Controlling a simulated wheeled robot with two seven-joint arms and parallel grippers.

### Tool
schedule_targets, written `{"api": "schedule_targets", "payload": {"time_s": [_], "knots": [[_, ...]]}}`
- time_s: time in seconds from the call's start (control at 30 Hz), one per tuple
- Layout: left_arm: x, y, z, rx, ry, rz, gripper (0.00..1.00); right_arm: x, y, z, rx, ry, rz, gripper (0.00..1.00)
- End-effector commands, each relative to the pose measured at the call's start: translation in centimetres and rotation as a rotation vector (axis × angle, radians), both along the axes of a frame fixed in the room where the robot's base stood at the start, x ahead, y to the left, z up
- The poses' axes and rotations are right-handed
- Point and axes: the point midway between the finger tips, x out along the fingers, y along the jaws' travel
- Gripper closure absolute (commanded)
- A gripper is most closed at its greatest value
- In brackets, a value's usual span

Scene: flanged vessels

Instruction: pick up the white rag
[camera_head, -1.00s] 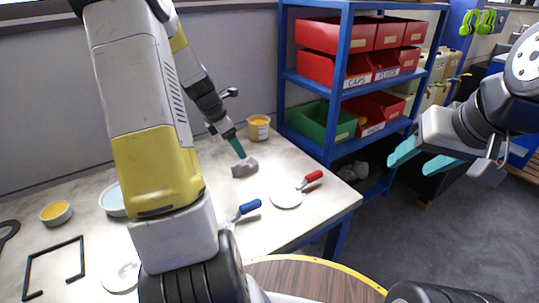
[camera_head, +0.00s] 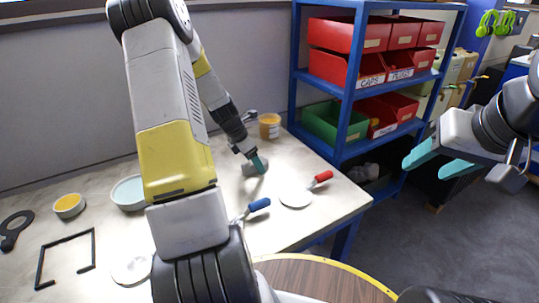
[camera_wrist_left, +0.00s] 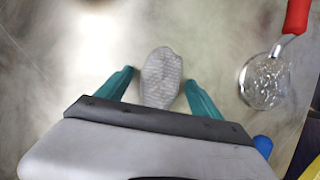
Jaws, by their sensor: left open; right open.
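The white rag (camera_head: 250,168) shows as a small greyish bundle on the table (camera_head: 318,218), partly hidden behind my left gripper in the head view. In the left wrist view the rag (camera_wrist_left: 161,78) lies between the two teal fingers of my left gripper (camera_wrist_left: 158,85), with a gap on each side. My left gripper (camera_head: 258,164) is open, pointing down at the rag; its height above the table is hard to tell. My right gripper (camera_head: 437,162) is open and empty, out over the floor to the right of the table.
A red-handled tool with a round disc (camera_head: 297,197) lies right of the rag; a blue-handled one (camera_head: 257,206) lies nearer. A yellow-orange jar (camera_head: 269,126) stands behind. A bowl (camera_head: 129,192) and black frame (camera_head: 66,240) are left. Blue shelving (camera_head: 348,100) stands beyond the table.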

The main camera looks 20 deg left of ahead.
Motion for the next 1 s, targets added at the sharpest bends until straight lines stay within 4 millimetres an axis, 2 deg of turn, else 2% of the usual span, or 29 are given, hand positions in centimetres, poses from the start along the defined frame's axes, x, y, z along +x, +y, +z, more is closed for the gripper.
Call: {"api": "schedule_targets", "payload": {"time_s": [0.03,0.3,0.37,0.67,1.0], "knots": [[0.0,0.0,0.0,0.000,0.000,0.000,0.26,0.0,0.0,0.0,0.000,0.000,0.000,0.48],[0.0,0.0,0.0,0.000,0.000,0.000,0.79,0.0,0.0,0.0,0.000,0.000,0.000,0.48],[0.0,0.0,0.0,0.000,0.000,0.000,0.90,0.0,0.0,0.0,0.000,0.000,0.000,0.48],[0.0,0.0,0.7,0.002,-0.001,0.000,0.90,0.0,0.0,0.0,0.000,0.000,0.000,0.48],[0.1,0.0,7.1,0.003,-0.004,0.000,0.90,0.0,0.0,0.0,0.000,0.000,0.000,0.48]]}}
